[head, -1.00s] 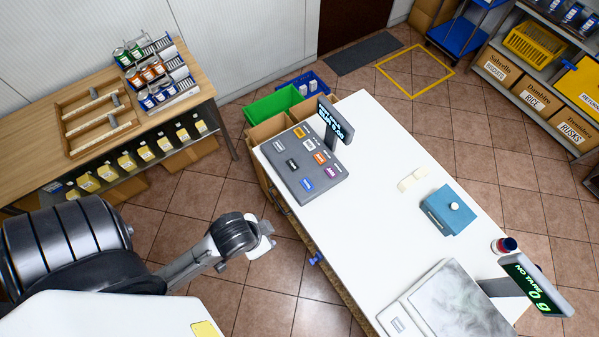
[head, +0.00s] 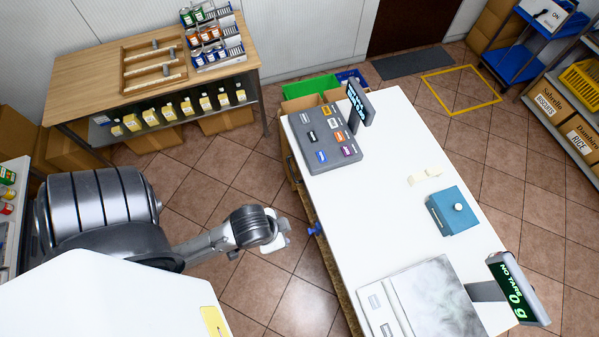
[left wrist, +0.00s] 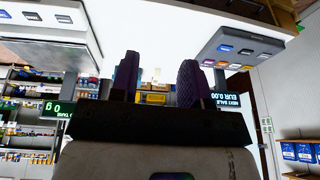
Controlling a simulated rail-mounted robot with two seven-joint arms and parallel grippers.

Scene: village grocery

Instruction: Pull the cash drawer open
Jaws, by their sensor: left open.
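The grey cash register (head: 325,142), with colored keys and a lit display, stands at the far left end of the white counter (head: 400,130). A dark curved handle (head: 291,168) shows at the counter's left side, below the register. The drawer front is mostly hidden from above. My left gripper (head: 283,232) is in the air left of the counter, apart from it and nearer than the handle. In the left wrist view its two dark fingers (left wrist: 157,82) are spread and empty. The register (left wrist: 240,48) appears there at upper right, upside down. My right gripper is not in view.
A scale (head: 425,305) and a blue box (head: 452,210) stand on the counter. A wooden table (head: 90,85) is at the back left. Tiled floor between is clear.

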